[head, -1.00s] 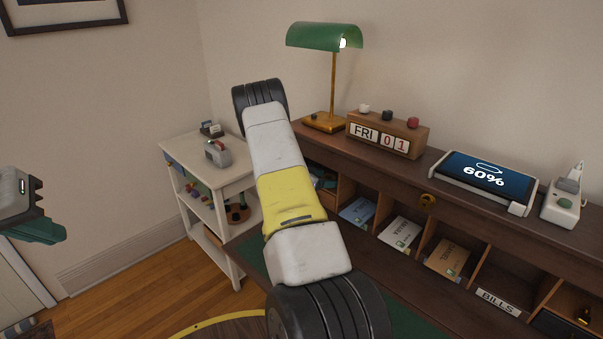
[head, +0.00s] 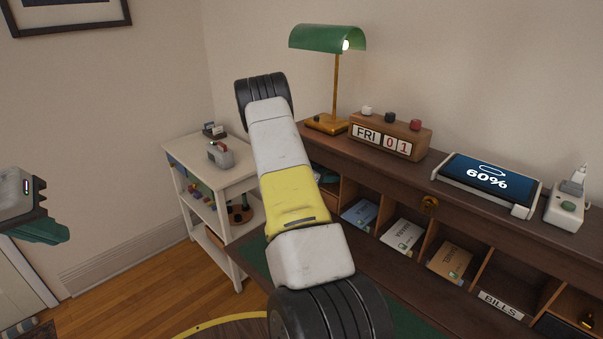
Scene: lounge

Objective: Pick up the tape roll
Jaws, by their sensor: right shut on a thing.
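I cannot make out the tape roll; no part of it shows clearly. My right arm, white with a yellow band, rises through the middle and covers the left end of the desk. Only a small teal piece of what looks like my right gripper (head: 324,176) shows beside that arm, by the leftmost pigeonhole. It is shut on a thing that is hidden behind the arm. My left gripper (head: 36,228) is at the left edge, away from the desk, seen from the side with teal fingers. Its opening cannot be made out.
The dark desk (head: 395,172) has pigeonholes with envelopes. On top are a green lamp (head: 328,38), a calendar block (head: 390,136), a tablet (head: 488,182) and a white device (head: 566,208). A cream shelf cart (head: 187,152) stands to the left. The floor between cart and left gripper is clear.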

